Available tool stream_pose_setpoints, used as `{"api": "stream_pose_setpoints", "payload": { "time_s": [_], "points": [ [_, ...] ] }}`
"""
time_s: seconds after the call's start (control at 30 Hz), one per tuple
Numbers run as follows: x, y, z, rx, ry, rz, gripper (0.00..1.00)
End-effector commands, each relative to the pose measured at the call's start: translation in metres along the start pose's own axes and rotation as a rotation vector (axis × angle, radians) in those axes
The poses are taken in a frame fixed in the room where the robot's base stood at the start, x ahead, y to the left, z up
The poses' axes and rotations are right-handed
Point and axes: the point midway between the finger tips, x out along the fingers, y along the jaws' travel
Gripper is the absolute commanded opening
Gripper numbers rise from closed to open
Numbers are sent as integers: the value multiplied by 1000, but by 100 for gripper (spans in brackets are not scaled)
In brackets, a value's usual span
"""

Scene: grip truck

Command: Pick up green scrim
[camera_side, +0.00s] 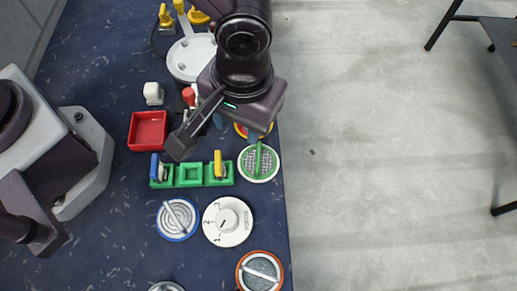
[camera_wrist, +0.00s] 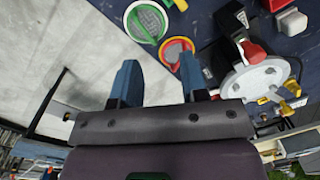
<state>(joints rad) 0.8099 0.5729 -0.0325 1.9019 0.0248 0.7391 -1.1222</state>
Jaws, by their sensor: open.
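The green scrim is a round white disc with a green rim, a grey mesh and a raised green bar handle (camera_side: 258,163). It lies flat near the right edge of the blue table in the side view. In the wrist view the green scrim (camera_wrist: 147,22) is at the top, beyond the fingertips. My gripper (camera_side: 236,130) is open and empty, above and behind the scrim in the side view, not touching it. Its two blue fingers stand apart in the wrist view (camera_wrist: 158,62).
A red-and-yellow round piece (camera_wrist: 176,51) lies beside the scrim, partly hidden under my gripper in the side view. A green holder (camera_side: 190,175) stands left of the scrim. A white numbered dial (camera_side: 228,222) and a red tray (camera_side: 148,130) are nearby. The table edge is close on the right.

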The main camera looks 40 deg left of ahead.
Motion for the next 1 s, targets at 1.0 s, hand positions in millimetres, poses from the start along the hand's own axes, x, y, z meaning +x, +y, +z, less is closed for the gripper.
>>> {"api": "stream_pose_setpoints", "payload": {
  "time_s": [1.0],
  "points": [
    [85,26,-15,-392,19,67,40]
  ]
}}
